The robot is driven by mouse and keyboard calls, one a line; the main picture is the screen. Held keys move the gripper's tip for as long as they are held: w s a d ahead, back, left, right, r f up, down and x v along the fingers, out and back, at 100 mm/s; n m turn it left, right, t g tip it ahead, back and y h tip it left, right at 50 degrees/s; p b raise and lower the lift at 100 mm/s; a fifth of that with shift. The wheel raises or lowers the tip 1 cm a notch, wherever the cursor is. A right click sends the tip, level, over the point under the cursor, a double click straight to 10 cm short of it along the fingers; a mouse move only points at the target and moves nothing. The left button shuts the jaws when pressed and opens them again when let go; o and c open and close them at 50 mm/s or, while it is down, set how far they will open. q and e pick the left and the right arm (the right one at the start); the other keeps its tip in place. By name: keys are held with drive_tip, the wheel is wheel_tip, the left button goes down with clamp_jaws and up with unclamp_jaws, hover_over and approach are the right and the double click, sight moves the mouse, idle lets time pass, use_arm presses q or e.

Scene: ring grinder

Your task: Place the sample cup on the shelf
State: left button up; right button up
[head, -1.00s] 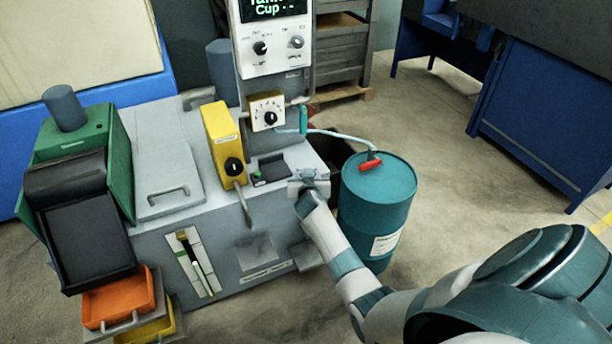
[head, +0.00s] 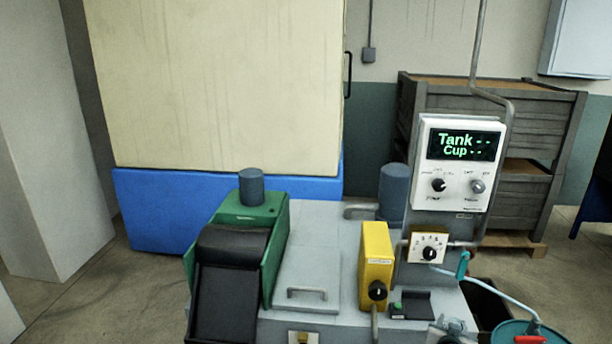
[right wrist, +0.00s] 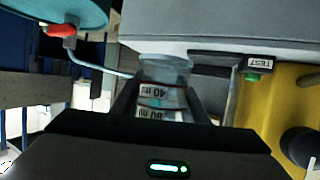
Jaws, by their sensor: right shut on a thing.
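The sample cup (right wrist: 165,72) is a clear cup with printed ml marks, seen in the right wrist view between the fingers of my right gripper (right wrist: 160,98). The gripper is shut on it. In the head view my right gripper (head: 453,326) shows small at the bottom edge, just right of the black pad, and I cannot make out the cup there. My left gripper is not in view. I cannot tell for sure which surface is the shelf.
The grey machine (head: 350,245) carries a yellow box (head: 377,262), a black pad (head: 411,305) and a display (head: 466,146) reading "Tank --, Cup --". A teal drum (head: 500,333) with a hose stands at right. Wooden crates (head: 530,130) are behind. Floor at left is open.

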drive_tip(key=w+a+r+n+t+y, duration=0.1)
drive_tip(key=a+r, duration=0.5)
drive_tip(key=r, duration=0.6)
drive_tip(key=w+a+r, duration=0.1)
drive_tip(key=a+r, duration=0.5)
drive_tip(key=r, duration=0.6)
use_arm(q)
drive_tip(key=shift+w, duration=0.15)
use_arm(e)
drive_tip(key=s+a+r+n+t+y, duration=0.1)
drive_tip(key=s+a+r+n+y, duration=0.4)
drive_tip(key=s+a+r, duration=0.8)
drive_tip(key=a+r+y, duration=0.1)
drive_tip(key=a+r, duration=0.1)
drive_tip(key=a, duration=0.1)
drive_tip(key=shift+a+r+n, duration=0.15)
drive_tip(key=shift+a+n, duration=0.2)
drive_tip(key=shift+n, duration=0.05)
